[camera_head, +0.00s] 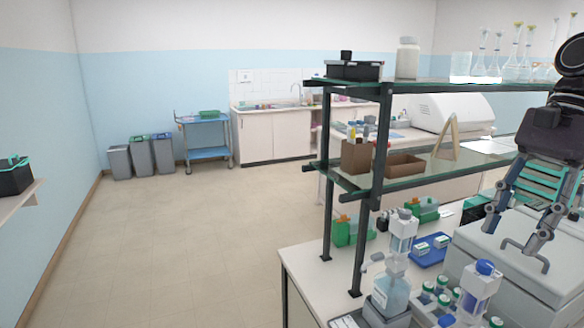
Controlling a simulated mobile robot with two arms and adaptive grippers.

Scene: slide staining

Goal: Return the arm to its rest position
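My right gripper (512,238) shows at the right edge, with its dark wrist above it. Its two jointed fingers point down and stand apart, with nothing seen between them. The fingers are in front of or over a light grey box (470,255) with a bar handle (525,258) on its lid. One fingertip overlaps the handle in the picture; I cannot tell whether it touches. My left gripper is not in view.
A bench with a two-tier glass shelf (405,183) on dark posts (375,150) stands left of my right arm. Bottles (390,292), a blue tray (432,250) and green-capped vials stand close by. Flasks (512,66) line the top shelf. The floor (190,240) at left is clear.

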